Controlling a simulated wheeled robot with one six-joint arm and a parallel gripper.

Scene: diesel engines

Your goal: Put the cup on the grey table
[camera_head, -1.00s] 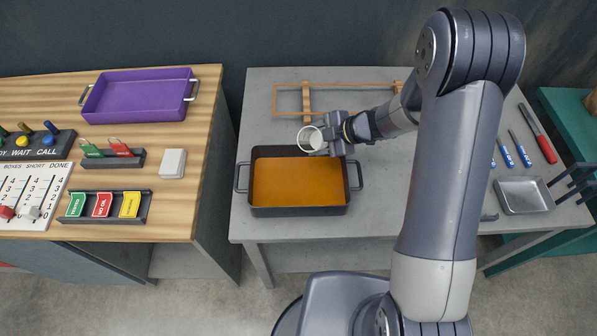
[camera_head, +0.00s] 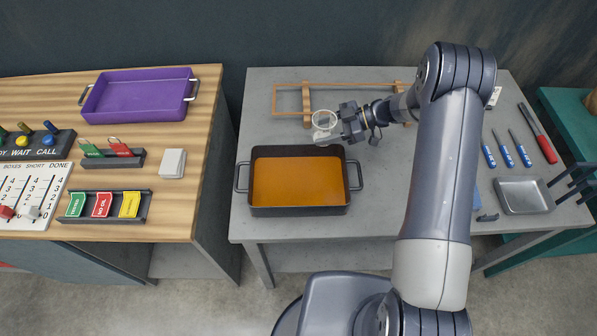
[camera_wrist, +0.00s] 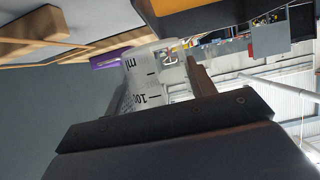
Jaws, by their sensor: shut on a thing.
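The cup (camera_head: 324,121) is a white, pale measuring cup with an open round rim. My gripper (camera_head: 331,133) is shut on it, near the back edge of the black pan on the grey table (camera_head: 260,110). In the wrist view the cup (camera_wrist: 148,82) shows black scale marks and sits between the fingers of my gripper (camera_wrist: 165,85). I cannot tell whether the cup's base touches the table. Its lower part is partly hidden by my gripper.
A black pan (camera_head: 245,178) with an orange inside stands in front of the cup. A wooden frame (camera_head: 290,85) lies behind it. Screwdrivers (camera_head: 506,152) and a metal tray (camera_head: 523,195) are at the right.

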